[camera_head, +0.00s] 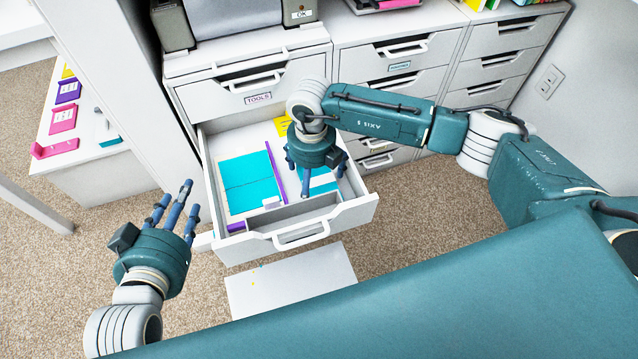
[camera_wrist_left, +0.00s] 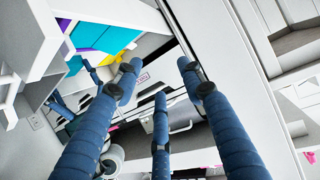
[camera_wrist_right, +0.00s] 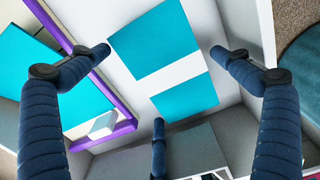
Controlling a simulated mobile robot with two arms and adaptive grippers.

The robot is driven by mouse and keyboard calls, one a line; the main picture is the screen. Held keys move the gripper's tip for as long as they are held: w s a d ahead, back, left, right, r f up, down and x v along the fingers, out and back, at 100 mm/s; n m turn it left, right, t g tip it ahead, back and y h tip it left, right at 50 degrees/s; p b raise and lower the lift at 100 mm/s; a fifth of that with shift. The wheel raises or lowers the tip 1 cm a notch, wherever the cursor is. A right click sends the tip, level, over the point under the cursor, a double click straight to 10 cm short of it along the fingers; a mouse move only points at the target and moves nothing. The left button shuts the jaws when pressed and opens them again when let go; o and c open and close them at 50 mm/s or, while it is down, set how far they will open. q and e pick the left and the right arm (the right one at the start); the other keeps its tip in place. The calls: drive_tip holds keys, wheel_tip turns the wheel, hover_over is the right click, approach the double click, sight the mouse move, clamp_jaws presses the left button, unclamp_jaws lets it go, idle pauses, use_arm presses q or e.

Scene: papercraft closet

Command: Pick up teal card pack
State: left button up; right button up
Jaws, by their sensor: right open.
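The teal card pack (camera_head: 322,187), teal with a white band across it, lies flat in the right part of the open drawer (camera_head: 357,208). My right gripper (camera_head: 314,175) hangs over the pack and hides part of it in the head view. In the right wrist view the pack (camera_wrist_right: 150,40) lies between the spread fingers of my right gripper (camera_wrist_right: 160,78), which is open and empty. Whether the fingertips touch it, I cannot tell. My left gripper (camera_head: 182,200) is open and empty, outside the drawer to its left, with its fingers also spread in the left wrist view (camera_wrist_left: 160,80).
Larger teal sheets (camera_head: 249,182) lie left of a purple strip (camera_head: 275,172) in the drawer. A yellow piece (camera_head: 283,126) lies at the back. The drawer's front compartments and walls are close to my right fingers. A white shelf (camera_head: 80,135) with coloured packs stands at left.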

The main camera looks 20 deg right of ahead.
drive_tip(key=c, duration=1.2)
drive_tip(key=shift+r, duration=0.2)
